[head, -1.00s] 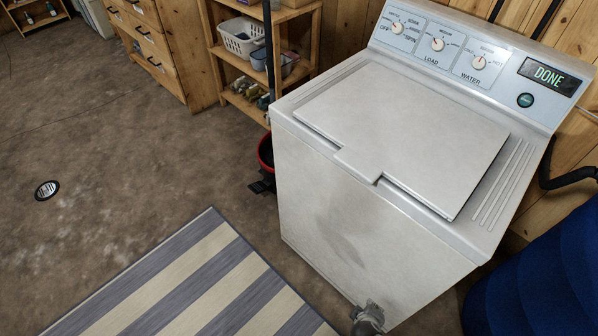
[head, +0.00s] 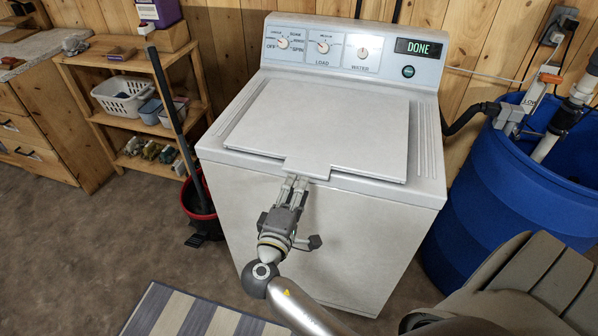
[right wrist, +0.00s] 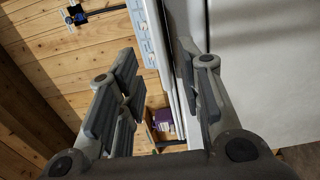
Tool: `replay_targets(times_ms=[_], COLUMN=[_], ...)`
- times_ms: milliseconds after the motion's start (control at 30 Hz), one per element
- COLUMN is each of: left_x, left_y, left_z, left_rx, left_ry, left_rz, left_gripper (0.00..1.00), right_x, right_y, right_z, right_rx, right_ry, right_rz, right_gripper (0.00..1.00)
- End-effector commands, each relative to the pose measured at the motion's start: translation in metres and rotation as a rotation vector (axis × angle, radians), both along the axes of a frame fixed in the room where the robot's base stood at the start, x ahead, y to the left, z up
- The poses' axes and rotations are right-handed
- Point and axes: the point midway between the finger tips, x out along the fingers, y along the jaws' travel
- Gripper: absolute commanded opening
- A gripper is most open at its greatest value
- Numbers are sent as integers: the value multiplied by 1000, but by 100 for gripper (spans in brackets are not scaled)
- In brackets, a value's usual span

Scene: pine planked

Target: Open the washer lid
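The white washer (head: 300,235) stands against the plank wall, and its lid (head: 320,125) lies flat and closed on top. A tab (head: 306,167) sticks out from the lid's front edge. My right gripper (head: 294,182) is at the front of the washer, just below this tab, pointing up toward it. In the right wrist view the gripper (right wrist: 158,90) has its fingers apart, with the washer's edge (right wrist: 182,60) near the right finger. I cannot tell whether a finger touches the tab. The left gripper is not in view.
A blue barrel (head: 500,215) with pipes stands right of the washer. A striped rug (head: 190,315) lies on the floor in front. The control panel (head: 350,52) reads DONE.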

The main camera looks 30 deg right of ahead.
Motion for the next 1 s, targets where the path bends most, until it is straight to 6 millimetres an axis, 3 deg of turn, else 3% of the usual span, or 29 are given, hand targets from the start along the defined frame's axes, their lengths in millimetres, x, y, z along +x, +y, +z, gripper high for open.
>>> replay_targets(times_ms=[300, 700, 1000], left_x=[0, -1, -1], left_y=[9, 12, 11], left_z=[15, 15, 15], left_rx=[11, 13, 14], left_ry=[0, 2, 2], left_rz=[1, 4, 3], left_gripper=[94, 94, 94], right_x=[33, 39, 39], right_y=[-39, -45, -45], right_z=[1, -1, -1], right_rx=[0, 2, 2], right_ry=[1, 1, 2], right_rz=[1, 2, 2], right_gripper=[34, 34, 0])
